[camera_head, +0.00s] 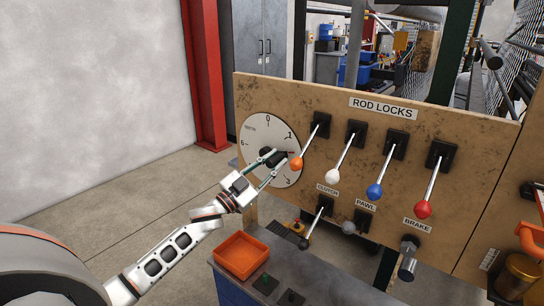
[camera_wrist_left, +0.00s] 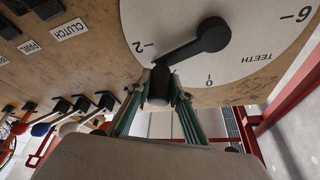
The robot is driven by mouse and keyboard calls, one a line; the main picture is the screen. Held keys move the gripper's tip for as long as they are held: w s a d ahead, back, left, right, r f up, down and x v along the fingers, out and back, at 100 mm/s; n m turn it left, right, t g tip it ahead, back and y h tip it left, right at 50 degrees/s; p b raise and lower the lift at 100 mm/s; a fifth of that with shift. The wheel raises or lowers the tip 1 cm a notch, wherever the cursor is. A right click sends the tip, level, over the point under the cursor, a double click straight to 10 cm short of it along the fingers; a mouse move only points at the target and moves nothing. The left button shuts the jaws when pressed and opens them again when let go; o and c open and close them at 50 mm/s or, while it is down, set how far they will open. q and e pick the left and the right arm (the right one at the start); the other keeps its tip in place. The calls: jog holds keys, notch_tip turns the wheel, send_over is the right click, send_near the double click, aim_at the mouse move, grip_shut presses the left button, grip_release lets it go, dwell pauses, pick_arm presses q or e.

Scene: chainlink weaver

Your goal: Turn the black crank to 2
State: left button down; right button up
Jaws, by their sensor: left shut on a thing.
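The black crank (camera_wrist_left: 203,40) sits at the middle of a round white dial (camera_wrist_left: 257,48) marked TEETH. Its arm points left in the left wrist view, near the 2 (camera_wrist_left: 139,47) and a little on the 0 side; I cannot tell the exact alignment. My left gripper (camera_head: 271,168) comes from lower left. In the left wrist view its green fingers (camera_wrist_left: 157,98) are shut around the crank's black handle (camera_wrist_left: 158,85). My right gripper is out of view.
The orange-knobbed lever (camera_head: 297,163) is close right of my left gripper. White, blue and red-knobbed levers follow along the wooden board (camera_head: 467,140). A clutch lever (camera_head: 315,222) and an orange tray (camera_head: 241,256) are below. Open floor lies left of the board.

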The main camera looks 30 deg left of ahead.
pick_arm(q)
jog(key=shift+d+f+m+g+h, duration=0.1)
jog(key=shift+f+m+g+h, duration=0.4)
jog(key=shift+m, duration=0.65)
jog(key=shift+d+f+m+g+h, duration=0.15)
jog(key=shift+f+m+h, duration=0.35)
jog(key=shift+f+m, duration=0.5)
jog(key=shift+r, duration=0.15)
jog(key=c, duration=1.8)
grip_release()
jog(key=shift+a, duration=0.1)
jog(key=v, duration=1.2)
jog(key=shift+s+r, duration=0.1)
jog(key=shift+r, duration=0.05)
